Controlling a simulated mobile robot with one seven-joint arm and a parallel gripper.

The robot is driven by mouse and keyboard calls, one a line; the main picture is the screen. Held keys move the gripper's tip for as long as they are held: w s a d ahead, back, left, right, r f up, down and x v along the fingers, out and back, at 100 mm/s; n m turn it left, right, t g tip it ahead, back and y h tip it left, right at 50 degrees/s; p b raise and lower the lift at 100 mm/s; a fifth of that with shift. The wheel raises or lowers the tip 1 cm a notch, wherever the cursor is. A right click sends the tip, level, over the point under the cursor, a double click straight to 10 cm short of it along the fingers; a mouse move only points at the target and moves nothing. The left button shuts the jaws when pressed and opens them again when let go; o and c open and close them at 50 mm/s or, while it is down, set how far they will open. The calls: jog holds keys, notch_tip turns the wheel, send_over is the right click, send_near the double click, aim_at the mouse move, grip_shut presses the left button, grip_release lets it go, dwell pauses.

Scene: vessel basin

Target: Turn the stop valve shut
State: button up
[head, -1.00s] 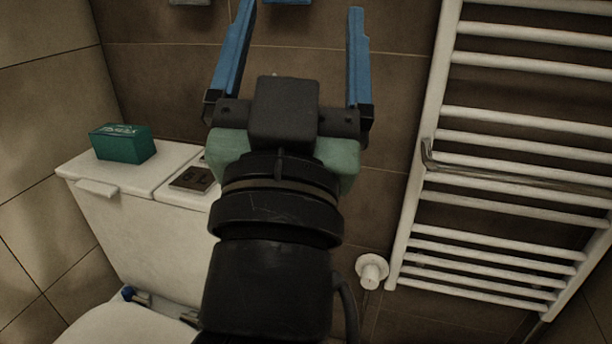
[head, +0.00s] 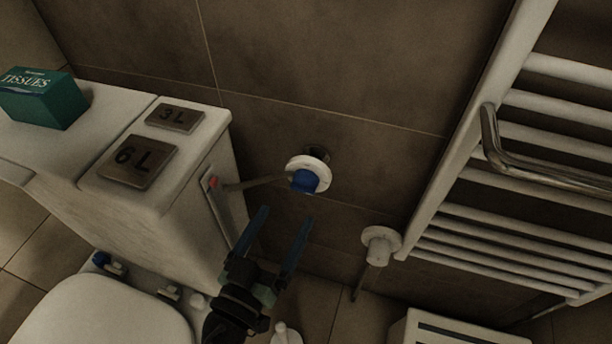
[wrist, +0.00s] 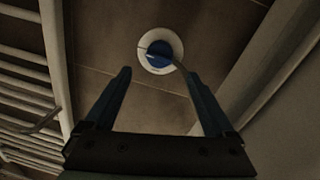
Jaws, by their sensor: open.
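The stop valve (head: 308,177) is on the brown tiled wall, to the right of the toilet cistern. It has a round white wall plate and a blue knob (head: 305,181), and a thin pipe runs from it towards the cistern. My gripper (head: 284,222) is open and empty, below and left of the valve, with its blue fingers pointing up towards it. In the wrist view the blue knob (wrist: 158,55) shows beyond and between the two fingertips (wrist: 158,72), apart from them. The knob's handle direction is hard to make out.
The white cistern (head: 190,215) stands close on the left, with two flush plates and a green tissue box (head: 43,98) on top. A white towel radiator (head: 500,245) is on the right. A white fitting (head: 380,243) is on the wall below right.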

aim_at(299, 190)
jog(key=x, duration=1)
jog(key=shift+w+d+b, duration=0.15)
jog(key=shift+w+b, duration=0.25)
jog(key=c, duration=1.3)
